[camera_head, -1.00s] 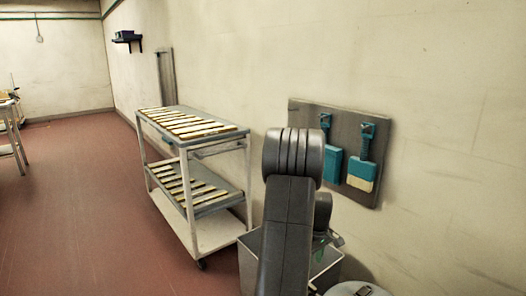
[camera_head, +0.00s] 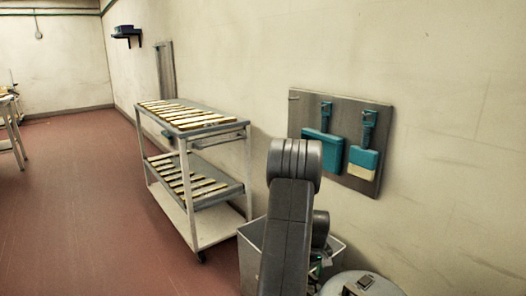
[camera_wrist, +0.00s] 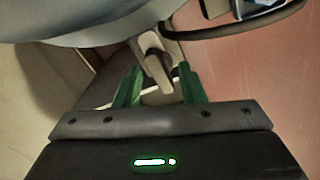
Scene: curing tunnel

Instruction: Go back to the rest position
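My gripper (camera_wrist: 160,90) shows in the wrist view with its two green fingers standing apart. I see nothing clamped between them. A pale bracket-like part shows beyond the fingertips; I cannot tell what it belongs to. In the head view my dark grey arm is folded upright at the lower middle, in front of the wall. The gripper there is mostly hidden behind the arm, low over the grey bin (camera_head: 250,252).
A two-shelf trolley (camera_head: 193,205) with pale slats stands left of my arm. A wall board (camera_head: 300,105) carries a teal dustpan (camera_head: 322,150) and a teal brush (camera_head: 364,157). A round-lidded container (camera_head: 335,285) stands at lower right. Red floor (camera_head: 80,200) is clear at left.

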